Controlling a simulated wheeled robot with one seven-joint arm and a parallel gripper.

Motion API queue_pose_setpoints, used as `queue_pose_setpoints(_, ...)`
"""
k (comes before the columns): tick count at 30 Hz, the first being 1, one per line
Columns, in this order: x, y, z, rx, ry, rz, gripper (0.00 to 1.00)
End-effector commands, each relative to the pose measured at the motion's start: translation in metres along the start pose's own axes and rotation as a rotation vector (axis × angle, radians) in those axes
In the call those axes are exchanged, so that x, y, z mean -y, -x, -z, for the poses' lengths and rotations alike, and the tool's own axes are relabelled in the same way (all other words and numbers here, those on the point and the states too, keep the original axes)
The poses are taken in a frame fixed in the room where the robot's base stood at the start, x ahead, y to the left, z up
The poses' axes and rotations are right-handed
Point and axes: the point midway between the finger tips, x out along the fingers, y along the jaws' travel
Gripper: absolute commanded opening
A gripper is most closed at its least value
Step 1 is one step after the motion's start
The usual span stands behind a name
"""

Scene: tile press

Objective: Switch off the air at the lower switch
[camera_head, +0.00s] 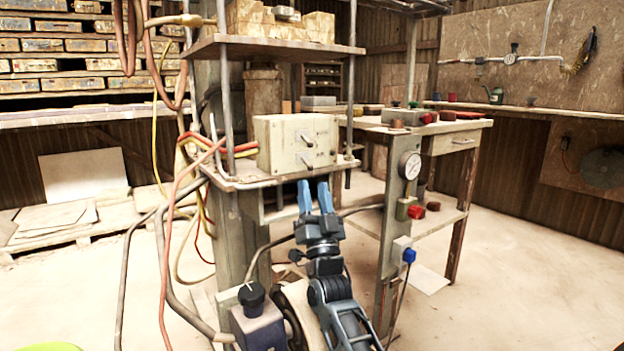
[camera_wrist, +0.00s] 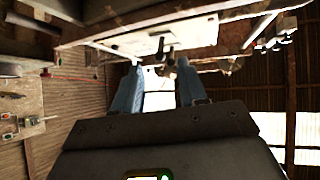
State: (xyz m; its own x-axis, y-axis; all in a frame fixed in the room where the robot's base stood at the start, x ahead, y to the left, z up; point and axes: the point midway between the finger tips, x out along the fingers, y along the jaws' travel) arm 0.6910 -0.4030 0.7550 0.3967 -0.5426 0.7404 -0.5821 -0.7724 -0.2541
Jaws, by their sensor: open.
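A cream switch box (camera_head: 278,146) stands on the lower shelf of the press frame. Two small toggle switches show on its front face, the upper one (camera_head: 307,140) above the lower switch (camera_head: 306,160). My gripper (camera_head: 314,188), with blue fingers, points up just below and in front of the box and is open and empty. It appears apart from the lower switch. In the wrist view the two fingers (camera_wrist: 160,72) stand spread, and the pale box face (camera_wrist: 142,42) with dark switch shapes lies beyond their tips. Which switch is which is unclear there.
The shelf edge (camera_head: 262,182) runs just behind my fingers. Red and yellow hoses (camera_head: 235,150) enter the box from the left. A pressure gauge (camera_head: 410,165) stands on a post to the right. A dark knob (camera_head: 251,296) is at lower left of my arm.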

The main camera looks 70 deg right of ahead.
Motion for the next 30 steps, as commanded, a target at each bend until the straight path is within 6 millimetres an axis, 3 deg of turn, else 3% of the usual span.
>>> queue_pose_setpoints(3, 0.000, 0.019, 0.000, 0.004, 0.000, 0.000, 0.42)
queue_pose_setpoints(9, 0.000, 0.036, 0.000, 0.001, -0.001, 0.000, 0.42)
queue_pose_setpoints(30, 0.000, 0.038, 0.000, 0.000, 0.000, -0.001, 0.42)
